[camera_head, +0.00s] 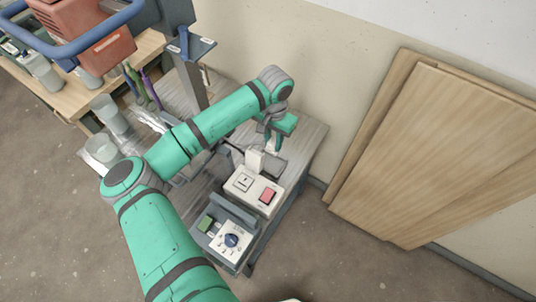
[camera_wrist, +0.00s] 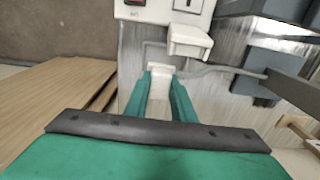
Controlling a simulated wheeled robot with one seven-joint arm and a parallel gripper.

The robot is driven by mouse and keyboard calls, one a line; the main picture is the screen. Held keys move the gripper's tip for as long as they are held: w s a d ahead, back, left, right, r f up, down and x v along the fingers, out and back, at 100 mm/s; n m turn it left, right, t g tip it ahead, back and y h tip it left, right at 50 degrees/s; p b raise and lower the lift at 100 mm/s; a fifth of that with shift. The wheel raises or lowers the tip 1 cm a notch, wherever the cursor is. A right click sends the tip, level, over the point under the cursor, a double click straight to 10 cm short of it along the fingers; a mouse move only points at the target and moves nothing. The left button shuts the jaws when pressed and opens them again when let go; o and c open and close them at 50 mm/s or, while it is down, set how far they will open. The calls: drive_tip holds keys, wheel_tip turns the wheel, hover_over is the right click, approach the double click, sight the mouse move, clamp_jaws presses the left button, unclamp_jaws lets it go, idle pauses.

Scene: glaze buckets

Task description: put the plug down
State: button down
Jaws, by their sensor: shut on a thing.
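My gripper (camera_wrist: 161,78) has two teal fingers shut on a small white plug (camera_wrist: 160,68) at their tips. A grey cable (camera_wrist: 205,71) runs from beside the plug to the right in the wrist view. In the head view my gripper (camera_head: 273,147) is over the far part of the grey bench top, just behind a white box; the plug cannot be made out there. Whether the plug touches the bench top is unclear.
The white box (camera_head: 241,184) has a red switch (camera_head: 268,194) and an upright white block (camera_head: 255,160) near the gripper. A unit with a blue dial (camera_head: 231,240) stands in front. Bare bench top (camera_head: 303,137) lies right of the gripper. Wooden boards (camera_head: 430,150) lean on the wall.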

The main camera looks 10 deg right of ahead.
drive_tip(key=shift+f, duration=0.45)
wheel_tip(320, 180, down, 10)
drive_tip(key=shift+r, duration=0.15)
drive_tip(key=c, duration=1.5)
unclamp_jaws()
wheel_tip(320, 180, up, 12)
drive_tip(key=shift+r, duration=0.1)
